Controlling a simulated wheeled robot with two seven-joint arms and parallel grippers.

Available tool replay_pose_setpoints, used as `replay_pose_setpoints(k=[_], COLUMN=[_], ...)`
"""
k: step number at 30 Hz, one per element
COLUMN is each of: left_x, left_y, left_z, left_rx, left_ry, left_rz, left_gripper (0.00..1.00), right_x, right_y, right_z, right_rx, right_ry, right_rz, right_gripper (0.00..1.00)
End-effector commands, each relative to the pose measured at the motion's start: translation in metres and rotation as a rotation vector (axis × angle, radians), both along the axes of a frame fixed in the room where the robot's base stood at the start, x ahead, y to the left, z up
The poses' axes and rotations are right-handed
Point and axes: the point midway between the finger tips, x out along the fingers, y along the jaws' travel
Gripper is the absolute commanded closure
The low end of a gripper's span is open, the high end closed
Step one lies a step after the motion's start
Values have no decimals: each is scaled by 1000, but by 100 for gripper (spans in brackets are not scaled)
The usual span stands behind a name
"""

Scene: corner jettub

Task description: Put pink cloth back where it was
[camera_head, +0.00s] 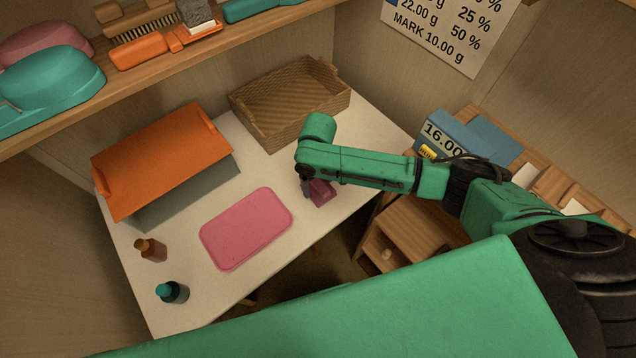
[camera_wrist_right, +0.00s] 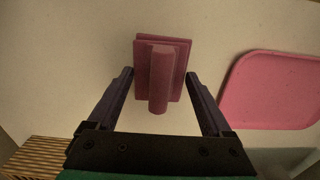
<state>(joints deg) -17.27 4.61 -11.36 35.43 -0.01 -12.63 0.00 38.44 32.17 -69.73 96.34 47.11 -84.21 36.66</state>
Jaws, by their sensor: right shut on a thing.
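The pink cloth (camera_head: 321,192) is a small dark pink piece at the right front of the white table (camera_head: 262,182). In the right wrist view the pink cloth (camera_wrist_right: 172,52) shows as a flat square with a raised ridge along its middle. My right gripper (camera_head: 309,189) points down over it, with one finger on each side, and is shut on it. Whether the cloth touches the table I cannot tell. A flat pink tray (camera_head: 246,228) lies just left of the cloth in the head view, apart from it. My left gripper is not in view.
A woven basket (camera_head: 290,105) and an orange-lidded box (camera_head: 165,160) stand at the back. A brown bottle (camera_head: 151,249) and a teal-capped bottle (camera_head: 172,292) stand front left. A scale (camera_head: 445,137) is at right. A shelf (camera_head: 150,62) with brushes hangs above.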

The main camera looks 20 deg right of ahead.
Motion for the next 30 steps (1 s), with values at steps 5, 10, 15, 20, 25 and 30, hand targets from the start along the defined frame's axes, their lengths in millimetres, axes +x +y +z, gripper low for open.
replay_pose_setpoints(k=[5,10,15,20,25,30], left_x=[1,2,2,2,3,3], left_y=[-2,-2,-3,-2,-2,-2], left_z=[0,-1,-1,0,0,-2], left_rx=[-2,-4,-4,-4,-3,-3], left_ry=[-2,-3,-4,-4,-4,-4], left_rz=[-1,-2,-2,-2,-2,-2], left_gripper=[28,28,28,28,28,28], right_x=[1,0,0,0,1,2], right_y=[0,0,0,0,0,1], right_z=[-7,-9,-9,-8,13,60], right_rx=[1,0,2,1,3,3], right_ry=[-2,-1,-1,-2,-3,-5], right_rz=[1,0,1,1,1,1], right_gripper=[61,61,0,0,0,0])
